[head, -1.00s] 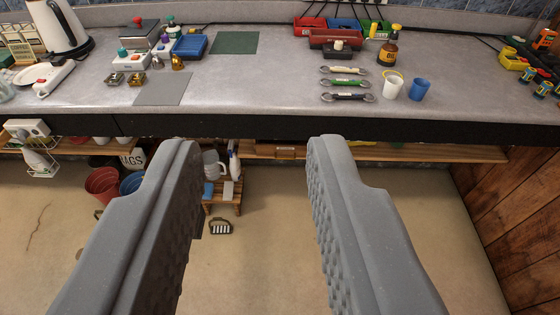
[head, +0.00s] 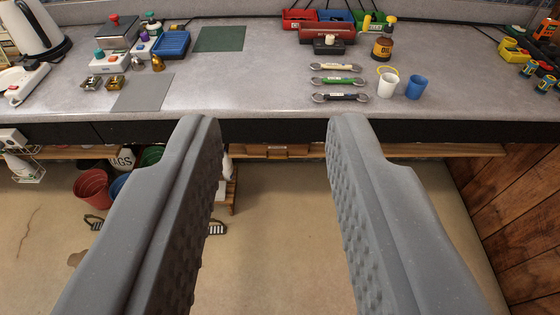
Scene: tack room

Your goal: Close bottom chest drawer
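My gripper (head: 275,135) is open and empty. Its two grey ribbed fingers reach up from the bottom of the head view, with a wide gap between them. Their tips overlap the dark front edge of the counter (head: 290,131) in the picture. A low wooden piece (head: 285,150) shows just under that edge, between the fingertips, on a wooden shelf. I cannot tell whether it belongs to the chest. No drawer can be made out clearly, and the fingers hide part of the space below the counter.
The grey counter holds wrenches (head: 338,81), a white cup (head: 387,85), a blue cup (head: 415,88), a brown bottle (head: 383,46) and a kettle (head: 30,32). Below it are a red bucket (head: 90,188) and floor brushes. A wood-plank wall (head: 518,220) stands right. The middle floor is clear.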

